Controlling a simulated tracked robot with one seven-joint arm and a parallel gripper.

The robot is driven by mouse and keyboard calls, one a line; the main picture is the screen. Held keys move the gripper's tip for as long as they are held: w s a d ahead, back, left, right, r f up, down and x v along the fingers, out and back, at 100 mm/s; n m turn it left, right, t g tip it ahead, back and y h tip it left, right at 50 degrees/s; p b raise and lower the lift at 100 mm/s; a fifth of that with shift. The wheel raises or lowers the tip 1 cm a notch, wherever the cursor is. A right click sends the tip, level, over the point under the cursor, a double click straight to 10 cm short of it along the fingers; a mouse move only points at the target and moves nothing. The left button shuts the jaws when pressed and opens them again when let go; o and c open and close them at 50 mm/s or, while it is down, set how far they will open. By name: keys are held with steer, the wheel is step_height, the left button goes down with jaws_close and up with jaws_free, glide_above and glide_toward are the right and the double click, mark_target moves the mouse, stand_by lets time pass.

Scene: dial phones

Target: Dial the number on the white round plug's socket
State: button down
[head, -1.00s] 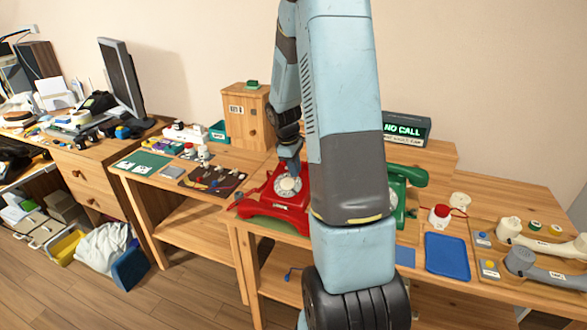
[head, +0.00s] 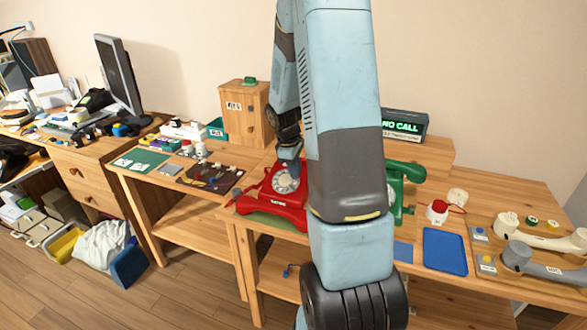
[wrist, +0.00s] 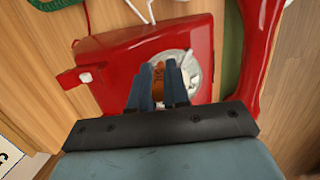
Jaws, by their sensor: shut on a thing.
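The red phone (head: 272,214) stands on the wooden bench, with its pale round dial (head: 287,180) facing up. In the wrist view the dial (wrist: 176,72) is partly hidden behind my fingers. My gripper (wrist: 160,70) is at the dial, its blue fingers close together with a small orange-brown patch showing between them. It also shows in the head view (head: 289,158), just above the dial. A white round piece with a red top (head: 438,210) and another whitish round piece (head: 457,196) are right of my arm. I cannot tell which is the plug, and no socket number is readable.
A green phone (head: 404,178) is partly hidden behind my arm. A sign (head: 402,126) behind it reads NO CALL. A blue tray (head: 444,250) and cream and grey handsets (head: 520,258) lie at the right. A dark board (head: 210,177) lies left of the red phone.

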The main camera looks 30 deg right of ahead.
steer(key=shift+s+a+f, duration=0.1)
stand_by(0.3)
steer(key=shift+s+a+f, duration=0.2)
steer(key=shift+s+a, duration=0.1)
steer(key=shift+s, duration=0.05)
stand_by(0.3)
steer(key=shift+s+a+f, duration=0.2)
steer(key=shift+s+a, duration=0.05)
steer(key=shift+a, duration=0.25)
steer(key=shift+s+a+r, duration=0.1)
steer(key=shift+a+r, duration=0.05)
steer(key=shift+r, duration=0.3)
steer(key=shift+s+a+r, duration=0.1)
steer(key=shift+r, duration=0.3)
steer(key=shift+w+d+r, duration=0.2)
steer(key=shift+w+r, duration=0.15)
steer(key=shift+w, duration=0.55)
steer(key=shift+w+d+r, duration=0.2)
steer(key=shift+w+r, duration=0.2)
steer(key=shift+w, duration=0.45)
steer(key=shift+w+d+r, duration=0.2)
steer(key=shift+w+r, duration=0.15)
steer(key=shift+w, duration=0.55)
steer(key=shift+f, duration=0.1)
